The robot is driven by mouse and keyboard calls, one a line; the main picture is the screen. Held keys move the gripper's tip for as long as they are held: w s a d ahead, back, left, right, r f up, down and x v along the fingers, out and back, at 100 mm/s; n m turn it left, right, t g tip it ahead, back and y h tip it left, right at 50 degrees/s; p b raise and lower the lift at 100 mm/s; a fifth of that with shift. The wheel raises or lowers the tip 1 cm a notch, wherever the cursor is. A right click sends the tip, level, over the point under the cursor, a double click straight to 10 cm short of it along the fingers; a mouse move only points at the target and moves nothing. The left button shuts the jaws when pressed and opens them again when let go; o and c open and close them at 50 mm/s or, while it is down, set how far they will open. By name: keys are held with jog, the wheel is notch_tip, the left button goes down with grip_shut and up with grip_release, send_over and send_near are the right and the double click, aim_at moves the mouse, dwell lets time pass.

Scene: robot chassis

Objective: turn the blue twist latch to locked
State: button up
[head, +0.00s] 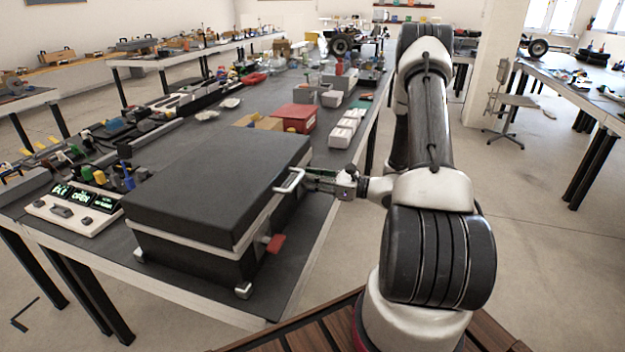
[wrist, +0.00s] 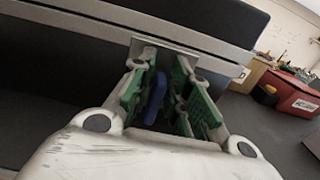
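The blue twist latch (wrist: 155,98) shows in the wrist view on the front of a dark case, under its pale metal rim. It looks tilted, close to upright. My gripper (wrist: 165,95) has its green-padded fingers on either side of the latch. The latch is nearer the left finger, with a gap to the right one. In the head view my gripper (head: 314,178) is at the right side of the closed black case (head: 215,185). The latch cannot be made out there.
A red box (head: 293,117) and white bins (head: 347,128) are behind. The bench edge beside the case is clear.

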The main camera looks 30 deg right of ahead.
grip_shut()
jog(key=shift+m, duration=0.3)
jog(key=m, duration=0.3)
jog(key=shift+w+d, duration=0.25)
jog(key=m, duration=0.5)
jog(key=shift+w+d+f, duration=0.3)
jog(key=m, duration=0.5)
jog(key=shift+w+d+f, duration=0.2)
jog(key=shift+f, duration=0.2)
jog(key=shift+f+m, duration=0.2)
jog(key=shift+m, duration=0.85)
jog(key=shift+f+m, duration=0.15)
jog(key=shift+m, duration=0.9)
